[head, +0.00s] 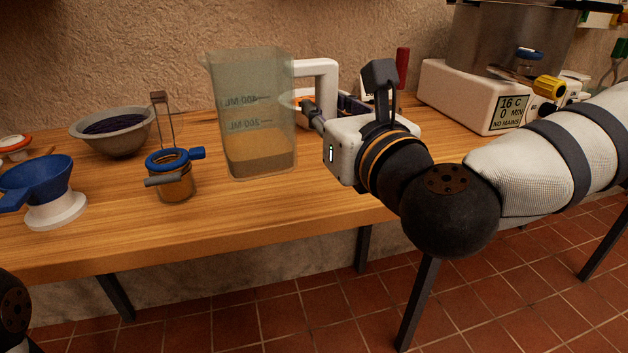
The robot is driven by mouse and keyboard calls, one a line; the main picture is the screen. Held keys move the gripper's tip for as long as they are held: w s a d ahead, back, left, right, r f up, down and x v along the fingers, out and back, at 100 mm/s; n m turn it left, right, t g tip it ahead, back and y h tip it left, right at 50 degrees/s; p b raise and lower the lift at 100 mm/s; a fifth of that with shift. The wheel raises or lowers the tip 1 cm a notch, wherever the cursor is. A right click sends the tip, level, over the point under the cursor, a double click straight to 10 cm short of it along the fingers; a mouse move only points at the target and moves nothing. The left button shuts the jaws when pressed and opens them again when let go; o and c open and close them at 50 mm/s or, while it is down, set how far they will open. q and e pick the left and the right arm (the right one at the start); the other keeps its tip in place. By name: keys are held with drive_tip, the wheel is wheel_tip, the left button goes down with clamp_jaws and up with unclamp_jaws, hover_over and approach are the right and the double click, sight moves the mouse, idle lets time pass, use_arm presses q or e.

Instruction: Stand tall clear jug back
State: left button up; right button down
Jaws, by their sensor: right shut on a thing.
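The tall clear jug (262,105) stands on the wooden table in the middle of the head view, looking close to upright. It has dark measuring marks, a tan shade in its lower part and a white handle (318,66) on its right. My right gripper (338,106) comes in from the right and is shut on the handle. Its body hides the handle's lower part, so the exact finger contact is hidden. The jug's base looks to be on or very near the tabletop. My left gripper is out of view; only a dark part of my left arm shows at the bottom left.
Left of the jug stand a small jar with a blue ring (168,160), a grey bowl (113,141) and a blue funnel (40,180) on a white base. A white appliance (462,98) with a pot stands at the back right. The table's front middle (215,220) is clear.

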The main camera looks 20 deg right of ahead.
drive_tip(key=shift+r, duration=0.25)
drive_tip(key=shift+d+r, duration=0.1)
drive_tip(key=shift+r, duration=0.05)
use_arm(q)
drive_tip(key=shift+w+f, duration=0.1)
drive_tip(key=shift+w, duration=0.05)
use_arm(e)
drive_tip(key=shift+d, duration=0.1)
drive_tip(key=w+d+f, duration=0.2)
drive_tip(key=w+f, duration=0.1)
drive_tip(key=w, duration=0.1)
drive_tip(key=w+d+f+b, duration=0.1)
drive_tip(key=w+d+f, duration=0.1)
drive_tip(key=w+f, duration=0.1)
drive_tip(key=w+d+f+b, duration=0.1)
drive_tip(key=w+f, duration=0.2)
drive_tip(key=w, duration=0.2)
drive_tip(key=shift+d+f, duration=0.2)
drive_tip(key=shift+d, duration=0.2)
drive_tip(key=f, duration=0.3)
drive_tip(key=shift+w+d+f, duration=0.15)
drive_tip(key=shift+w+f, duration=0.1)
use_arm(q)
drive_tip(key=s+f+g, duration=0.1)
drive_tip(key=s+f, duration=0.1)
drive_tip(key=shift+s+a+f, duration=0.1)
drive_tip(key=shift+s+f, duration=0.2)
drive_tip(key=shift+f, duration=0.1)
use_arm(e)
drive_tip(key=shift+r, duration=0.15)
